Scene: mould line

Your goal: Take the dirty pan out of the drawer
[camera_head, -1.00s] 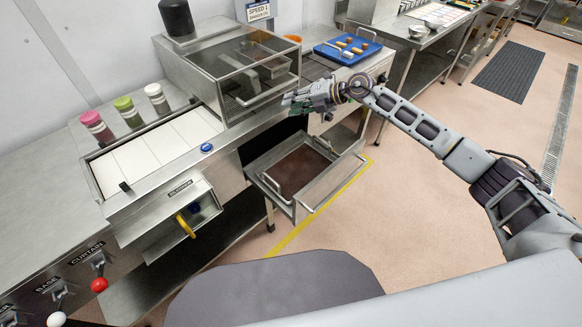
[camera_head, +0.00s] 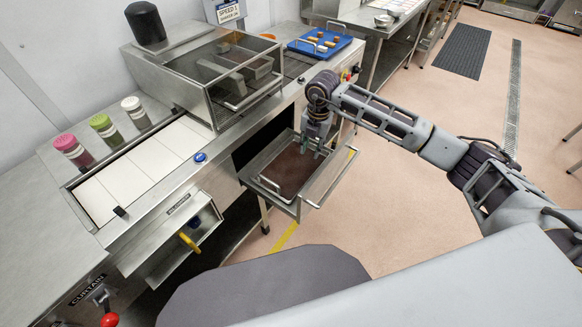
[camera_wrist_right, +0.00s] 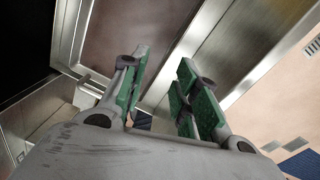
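The pan (camera_head: 286,172) has a dark brown, dirty bottom and lies in the pulled-out metal drawer (camera_head: 341,176) below the bench. A bar handle (camera_head: 275,189) shows at the pan's near end. My right gripper (camera_head: 312,147) points down over the pan's far end, its fingers apart, and hides the handle there. In the right wrist view the green-padded fingers (camera_wrist_right: 163,78) are open, with the brown pan surface (camera_wrist_right: 125,32) beyond them. I cannot see anything held between them. My left gripper is not in view.
A glass-topped metal box (camera_head: 220,75) stands on the bench above the drawer. A blue tray (camera_head: 325,45) with small items sits behind it. The floor (camera_head: 420,200) at right is clear.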

